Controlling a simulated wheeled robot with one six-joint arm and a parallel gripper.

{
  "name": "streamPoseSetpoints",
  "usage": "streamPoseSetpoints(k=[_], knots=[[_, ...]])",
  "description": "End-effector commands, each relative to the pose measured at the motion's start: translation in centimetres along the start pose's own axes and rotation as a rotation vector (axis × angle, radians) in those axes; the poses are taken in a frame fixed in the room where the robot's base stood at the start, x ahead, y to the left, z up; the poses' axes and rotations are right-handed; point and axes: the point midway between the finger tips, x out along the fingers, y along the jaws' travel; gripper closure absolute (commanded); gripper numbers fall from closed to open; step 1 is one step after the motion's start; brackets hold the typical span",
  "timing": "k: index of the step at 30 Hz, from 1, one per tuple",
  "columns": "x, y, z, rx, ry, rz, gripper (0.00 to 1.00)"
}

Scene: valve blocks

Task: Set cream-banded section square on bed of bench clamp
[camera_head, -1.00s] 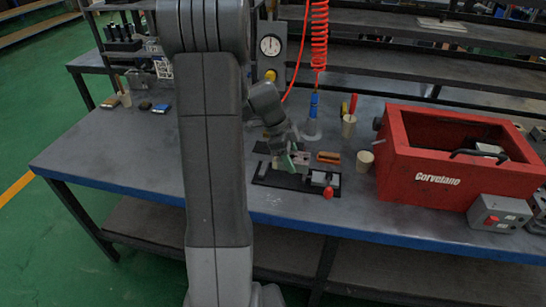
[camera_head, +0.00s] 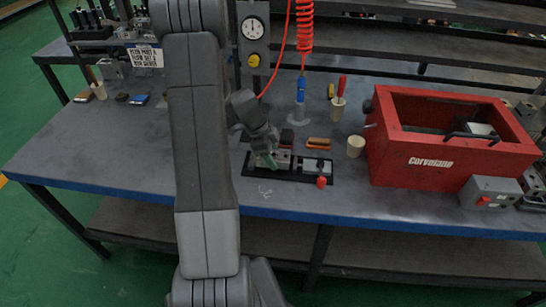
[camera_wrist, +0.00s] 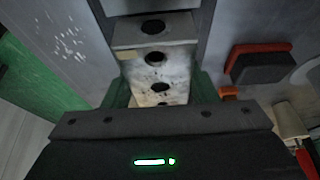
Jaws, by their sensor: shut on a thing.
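The bench clamp (camera_head: 304,178) is a dark, long bed with a red knob at its right end, lying on the bench. My gripper (camera_head: 268,161) is over the left part of the clamp. In the wrist view my gripper (camera_wrist: 160,98) is shut on a pale, stained block section (camera_wrist: 153,60) with a row of dark round holes, with a green finger on each side. The section also shows as a small grey block (camera_head: 284,160) in the head view.
An orange-brown block (camera_head: 318,143) and a dark reddish block (camera_head: 287,137) lie behind the clamp. A dial gauge (camera_head: 253,29) stands behind. The bench's left side is mostly clear.

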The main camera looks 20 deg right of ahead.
Motion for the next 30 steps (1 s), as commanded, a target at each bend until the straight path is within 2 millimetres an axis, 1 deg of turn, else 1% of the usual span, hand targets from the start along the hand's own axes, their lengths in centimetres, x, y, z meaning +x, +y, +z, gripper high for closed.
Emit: streamPoseSetpoints(k=[3, 15, 16, 19, 30], knots=[[1.01, 0.00, 0.40, -0.001, 0.001, 0.001, 0.85], [1.43, -0.04, 0.60, 0.000, 0.000, -0.002, 0.85], [1.43, -0.01, 0.60, 0.000, 0.000, -0.001, 0.45], [1.33, 0.00, 0.56, 0.000, 0.000, 0.000, 0.26], [1.06, 0.00, 0.44, 0.000, 0.000, 0.000, 0.26]])
